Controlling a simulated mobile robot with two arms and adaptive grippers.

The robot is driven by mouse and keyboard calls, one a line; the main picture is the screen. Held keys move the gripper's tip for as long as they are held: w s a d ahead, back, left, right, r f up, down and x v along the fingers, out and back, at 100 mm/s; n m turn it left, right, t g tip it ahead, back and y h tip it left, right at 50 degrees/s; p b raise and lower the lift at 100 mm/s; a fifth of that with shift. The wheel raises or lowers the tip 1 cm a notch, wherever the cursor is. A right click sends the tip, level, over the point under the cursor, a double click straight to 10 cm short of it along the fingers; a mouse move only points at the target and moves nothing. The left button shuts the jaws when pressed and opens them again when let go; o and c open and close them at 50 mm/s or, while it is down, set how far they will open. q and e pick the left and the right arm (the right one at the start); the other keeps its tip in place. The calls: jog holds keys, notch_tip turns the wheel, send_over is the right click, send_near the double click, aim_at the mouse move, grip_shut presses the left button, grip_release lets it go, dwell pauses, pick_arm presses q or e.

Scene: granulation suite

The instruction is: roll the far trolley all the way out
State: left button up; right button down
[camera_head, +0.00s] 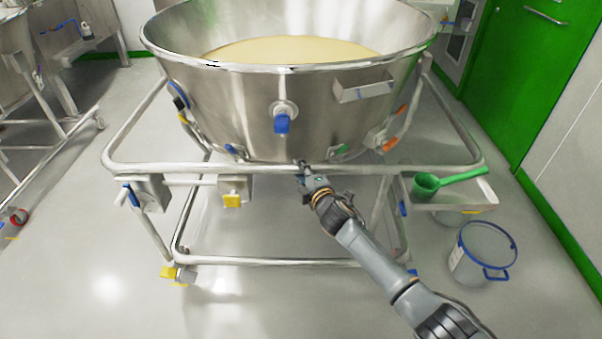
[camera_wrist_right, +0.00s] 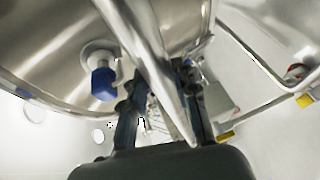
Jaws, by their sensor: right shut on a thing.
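The trolley is a steel tube frame (camera_head: 130,166) on castors, carrying a large steel bowl (camera_head: 245,105) of pale powder. It stands in the middle of the head view. My right gripper (camera_head: 302,168) is shut on the front rail of the trolley frame, near the middle of its length. In the right wrist view the rail (camera_wrist_right: 150,60) runs between the two fingers (camera_wrist_right: 160,110). My left gripper is not in view.
A green scoop (camera_head: 428,184) lies on a side tray at the trolley's right. A clear bucket with a blue rim (camera_head: 482,252) stands on the floor at right. A green door (camera_head: 540,75) is behind it. Another steel frame (camera_head: 60,130) stands at left. The front floor is clear.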

jog(key=shift+w+d+f, duration=0.1)
jog(key=shift+d+f, duration=0.05)
jog(key=shift+f, duration=0.2)
jog(key=c, duration=1)
grip_release()
jog(key=shift+r, duration=0.15)
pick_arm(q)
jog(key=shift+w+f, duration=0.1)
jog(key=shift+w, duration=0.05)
pick_arm(e)
jog(key=v, duration=1.2)
